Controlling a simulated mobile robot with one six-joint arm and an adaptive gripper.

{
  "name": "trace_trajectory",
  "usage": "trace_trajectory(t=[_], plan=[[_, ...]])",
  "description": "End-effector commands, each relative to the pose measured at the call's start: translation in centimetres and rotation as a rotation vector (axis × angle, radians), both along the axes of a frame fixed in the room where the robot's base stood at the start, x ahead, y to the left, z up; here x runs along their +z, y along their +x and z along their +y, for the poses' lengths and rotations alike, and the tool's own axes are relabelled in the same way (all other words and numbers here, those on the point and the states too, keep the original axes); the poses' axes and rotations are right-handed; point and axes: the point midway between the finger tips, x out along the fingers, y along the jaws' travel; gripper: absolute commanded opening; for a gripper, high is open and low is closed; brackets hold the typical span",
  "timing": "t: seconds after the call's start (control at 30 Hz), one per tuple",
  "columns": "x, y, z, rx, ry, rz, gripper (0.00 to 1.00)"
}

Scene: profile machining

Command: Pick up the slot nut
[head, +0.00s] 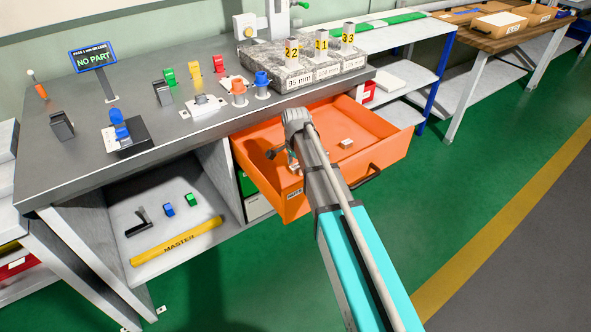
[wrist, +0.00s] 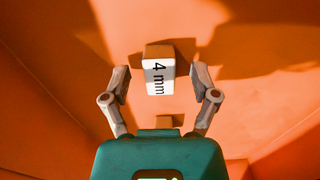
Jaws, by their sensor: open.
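The open orange drawer (head: 385,147) holds small brown blocks. One brown block with a white "4 mm" label (wrist: 160,76) lies on the drawer floor in the wrist view, centred between my fingers in the picture. Another small brown block (wrist: 165,121) is partly hidden behind my gripper body. In the head view one pale-topped block (head: 346,144) lies right of my arm. My gripper (wrist: 160,82) is open and empty, reaching down into the drawer; in the head view its fingers are small and partly hidden by my arm. I cannot tell which block is the slot nut.
The drawer walls surround my gripper. The grey bench (head: 130,85) with coloured fixtures stands behind and left. A granite slab (head: 290,68) with numbered blocks is above the drawer. A shelf with a yellow "MASTER" bar (head: 177,240) is at lower left. The green floor at right is clear.

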Motion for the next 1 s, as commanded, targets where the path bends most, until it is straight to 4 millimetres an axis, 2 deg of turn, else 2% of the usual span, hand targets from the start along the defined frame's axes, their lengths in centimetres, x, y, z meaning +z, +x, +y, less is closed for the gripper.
trace_trajectory(t=[0.3,0.7,1.0], plan=[[0.0,0.0,-0.04,0.0,0.0,0.0,0.75],[0.0,0.0,-0.06,-0.001,0.0,0.0,0.01],[0.01,0.0,-0.07,-0.001,0.0,0.0,0.0]])
